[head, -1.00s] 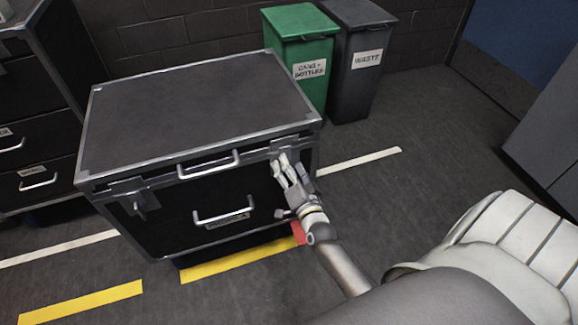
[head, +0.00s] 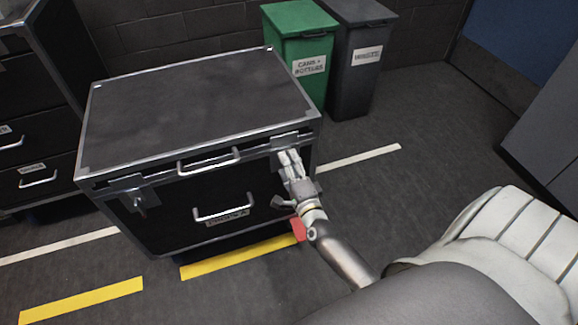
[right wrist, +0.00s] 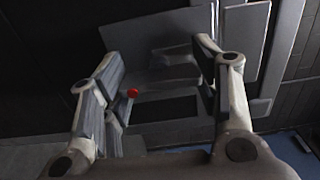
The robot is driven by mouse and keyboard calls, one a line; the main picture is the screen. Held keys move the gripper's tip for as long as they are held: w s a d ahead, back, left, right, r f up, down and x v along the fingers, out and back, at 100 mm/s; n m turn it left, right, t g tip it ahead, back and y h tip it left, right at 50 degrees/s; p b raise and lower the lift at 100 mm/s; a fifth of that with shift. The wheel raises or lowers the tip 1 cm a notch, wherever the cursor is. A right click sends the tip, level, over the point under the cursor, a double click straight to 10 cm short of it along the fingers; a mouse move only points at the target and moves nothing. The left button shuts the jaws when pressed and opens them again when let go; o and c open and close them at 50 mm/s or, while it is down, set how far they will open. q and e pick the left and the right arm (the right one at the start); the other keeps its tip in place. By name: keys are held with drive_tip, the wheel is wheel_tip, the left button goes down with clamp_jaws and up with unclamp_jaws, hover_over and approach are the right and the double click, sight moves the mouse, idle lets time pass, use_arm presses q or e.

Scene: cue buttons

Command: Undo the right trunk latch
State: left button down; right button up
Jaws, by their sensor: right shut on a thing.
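The black trunk (head: 200,105) with metal edges stands on the floor, its lid shut. The right latch (head: 285,142) is at the right of its front, just under the lid edge, partly hidden by my right gripper (head: 289,159). My right gripper is shut on the latch. In the right wrist view, the fingers of my right gripper (right wrist: 157,65) stand on both sides of the grey latch (right wrist: 175,76); a red dot shows by the left finger. The left latch (head: 139,198) hangs at the trunk's front left. My left gripper is not in view.
A front lid handle (head: 208,161) and a lower handle (head: 223,208) stick out between the latches. A green bin (head: 300,75) and a grey bin (head: 355,85) stand behind. A drawer cabinet (head: 35,110) is at the left. Floor to the right is clear.

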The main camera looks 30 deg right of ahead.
idle(0.3)
drive_tip(key=o, duration=1)
drive_tip(key=shift+o, duration=0.2)
drive_tip(key=v, duration=1.2)
drive_tip(key=shift+a, duration=0.1)
